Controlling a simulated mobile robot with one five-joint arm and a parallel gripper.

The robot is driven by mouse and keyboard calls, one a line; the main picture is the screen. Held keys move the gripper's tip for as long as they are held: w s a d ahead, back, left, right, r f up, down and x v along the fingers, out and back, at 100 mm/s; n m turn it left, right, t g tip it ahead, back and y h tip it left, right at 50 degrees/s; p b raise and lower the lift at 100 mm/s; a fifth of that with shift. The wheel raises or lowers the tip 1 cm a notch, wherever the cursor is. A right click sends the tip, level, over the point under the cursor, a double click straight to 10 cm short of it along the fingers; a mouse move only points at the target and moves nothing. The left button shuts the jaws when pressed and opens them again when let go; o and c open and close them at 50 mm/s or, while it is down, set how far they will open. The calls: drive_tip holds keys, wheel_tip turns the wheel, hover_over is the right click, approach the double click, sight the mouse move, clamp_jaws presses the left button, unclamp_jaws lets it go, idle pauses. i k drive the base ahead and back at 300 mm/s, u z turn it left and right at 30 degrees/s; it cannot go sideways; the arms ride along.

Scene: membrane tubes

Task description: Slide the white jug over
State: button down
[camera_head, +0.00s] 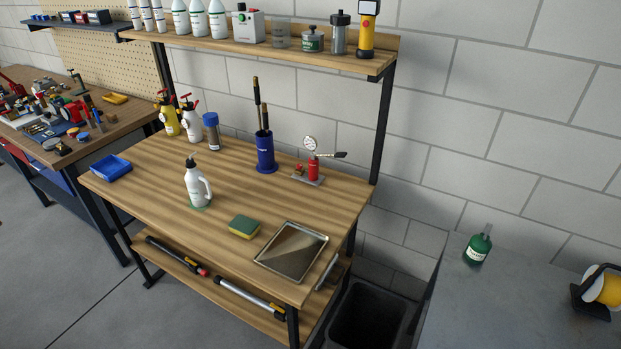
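The white jug (194,188) stands upright on the wooden workbench (160,165), left of the bench's middle. It has a dark cap, a handle on its right side and a green ring at its base; I cannot tell whether the ring is part of the jug or a mat under it. My gripper is not in view.
A green-yellow sponge (243,227) and a metal tray (291,251) lie to the jug's right. A blue tray (111,168) sits at the left edge. Spray bottles (190,117), a blue cylinder (265,151) and a red gauge device (312,165) stand behind.

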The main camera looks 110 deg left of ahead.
sight(200, 192)
drive_tip(key=u, duration=5.15)
drive_tip(key=i, duration=1.25)
